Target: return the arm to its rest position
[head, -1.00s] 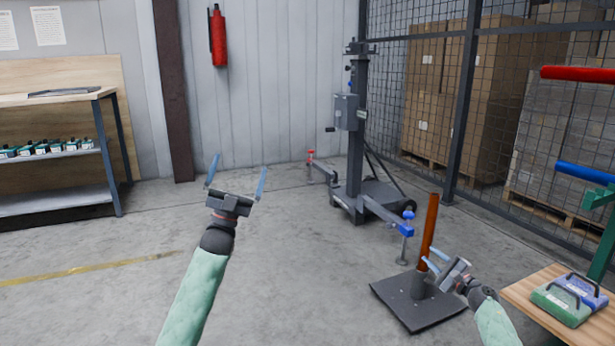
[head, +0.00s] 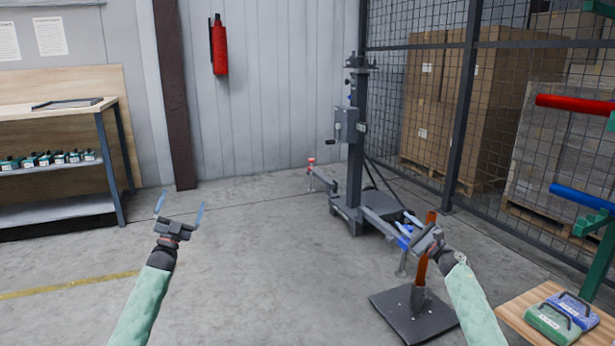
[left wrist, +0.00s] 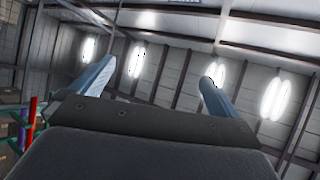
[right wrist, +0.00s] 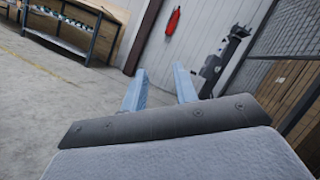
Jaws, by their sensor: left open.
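My left gripper (head: 180,212) is raised over bare floor at the left of the head view, its two blue fingers spread and empty. In the left wrist view its fingers (left wrist: 155,80) stand wide apart against the ceiling lights. My right gripper (head: 412,226) is at the right of the head view, in front of the orange post (head: 424,262) and overlapping part of it. In the right wrist view its fingers (right wrist: 160,88) are apart with nothing between them.
A grey lifting stand (head: 352,130) with blue- and red-tipped legs stands behind my right gripper. The post rises from a dark floor plate (head: 432,322). A workbench (head: 75,112) is at left. The middle floor is clear.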

